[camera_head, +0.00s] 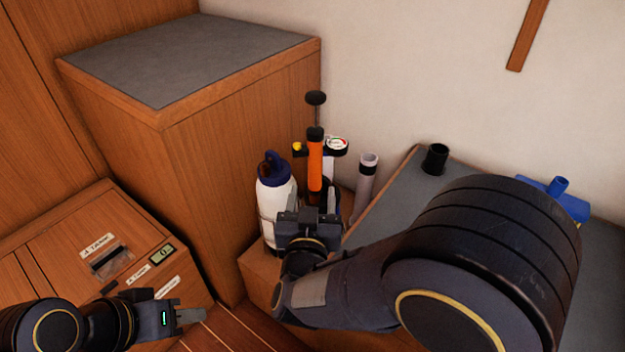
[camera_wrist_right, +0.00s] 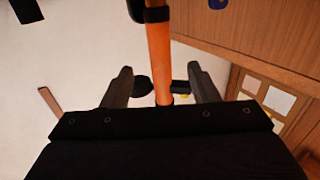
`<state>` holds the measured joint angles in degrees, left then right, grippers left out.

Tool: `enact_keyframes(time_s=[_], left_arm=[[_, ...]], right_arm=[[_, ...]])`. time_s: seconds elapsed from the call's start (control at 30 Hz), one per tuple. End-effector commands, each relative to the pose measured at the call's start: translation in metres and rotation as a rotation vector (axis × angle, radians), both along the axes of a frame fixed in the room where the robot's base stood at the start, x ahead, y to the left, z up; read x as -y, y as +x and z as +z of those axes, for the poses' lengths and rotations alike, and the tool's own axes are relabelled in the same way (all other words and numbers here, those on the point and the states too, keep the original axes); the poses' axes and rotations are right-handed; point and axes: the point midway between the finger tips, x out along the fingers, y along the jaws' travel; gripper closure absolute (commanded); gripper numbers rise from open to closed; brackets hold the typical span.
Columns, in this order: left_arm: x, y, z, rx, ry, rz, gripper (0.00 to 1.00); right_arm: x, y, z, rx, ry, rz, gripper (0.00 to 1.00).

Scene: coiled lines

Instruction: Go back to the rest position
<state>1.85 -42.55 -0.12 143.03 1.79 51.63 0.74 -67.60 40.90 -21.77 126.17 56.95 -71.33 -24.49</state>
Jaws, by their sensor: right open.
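My right gripper (camera_head: 309,208) is in the middle of the head view, in front of an orange upright tool (camera_head: 315,168) with a black knob on top. In the right wrist view the two fingers of the right gripper (camera_wrist_right: 161,85) are spread apart, and the orange shaft (camera_wrist_right: 158,55) shows between them without the fingers closing on it. My left gripper (camera_head: 190,316) is low at the left, in front of the wooden cabinet, with nothing visible in it. Its fingers overlap from this angle, so their opening cannot be told.
A white bottle with a blue cap (camera_head: 274,205) stands just left of the right gripper. A pale tube (camera_head: 366,178) and a round gauge (camera_head: 337,144) are close on its right. A tall wooden box (camera_head: 235,140) rises behind. A black cup (camera_head: 435,158) and blue object (camera_head: 568,203) sit on the right-hand grey surface.

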Motion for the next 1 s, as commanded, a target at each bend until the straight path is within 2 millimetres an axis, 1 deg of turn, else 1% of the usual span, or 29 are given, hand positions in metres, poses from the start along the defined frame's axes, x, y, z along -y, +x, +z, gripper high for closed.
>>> enact_keyframes(time_s=[0.17, 0.27, 0.37, 0.4, 0.47, 0.53, 0.57, 0.67, 0.77, 0.8, 0.9, 1.0], left_arm=[[0.0, 0.0, 0.0, 0.0, 0.0, 0.0, 0.64], [0.0, 0.0, 0.0, 0.0, 0.0, 0.0, 0.64], [0.0, 0.0, 0.0, 0.0, 0.0, 0.0, 0.64], [0.0, 0.0, 0.0, 0.0, 0.0, 0.0, 0.64], [0.0, 0.0, 0.0, 0.0, 0.0, 0.0, 0.64], [0.0, 0.0, 0.0, 0.0, 0.0, 0.0, 0.64], [0.0, 0.0, 0.0, 0.0, 0.0, 0.0, 0.64], [0.0, 0.0, 0.0, 0.0, 0.0, 0.0, 0.64], [0.0, 0.0, 0.0, 0.0, 0.0, 0.0, 0.64], [0.0, 0.0, 0.0, 0.0, 0.0, 0.0, 0.64], [0.0, 0.0, 0.0, 0.0, 0.0, 0.0, 0.64], [0.0, 0.0, 0.0, 0.0, 0.0, 0.0, 0.64]], right_arm=[[0.001, 0.001, 0.0, -0.005, 0.004, 0.001, 0.46], [0.008, 0.006, -0.002, -0.054, 0.051, 0.017, 0.46], [0.023, 0.015, -0.005, -0.169, 0.163, 0.069, 0.46], [0.03, 0.017, -0.006, -0.225, 0.222, 0.1, 0.46], [0.043, 0.016, -0.004, -0.31, 0.312, 0.154, 0.46], [0.058, 0.008, 0.0, -0.402, 0.403, 0.227, 0.46], [0.065, 0.003, 0.002, -0.438, 0.435, 0.257, 0.46], [0.09, -0.023, 0.01, -0.545, 0.509, 0.344, 0.46], [0.118, -0.06, 0.013, -0.645, 0.53, 0.4, 0.46], [0.128, -0.075, 0.013, -0.683, 0.529, 0.41, 0.46], [0.15, -0.11, 0.007, -0.772, 0.508, 0.41, 0.46], [0.168, -0.142, -0.002, -0.85, 0.48, 0.383, 0.46]])
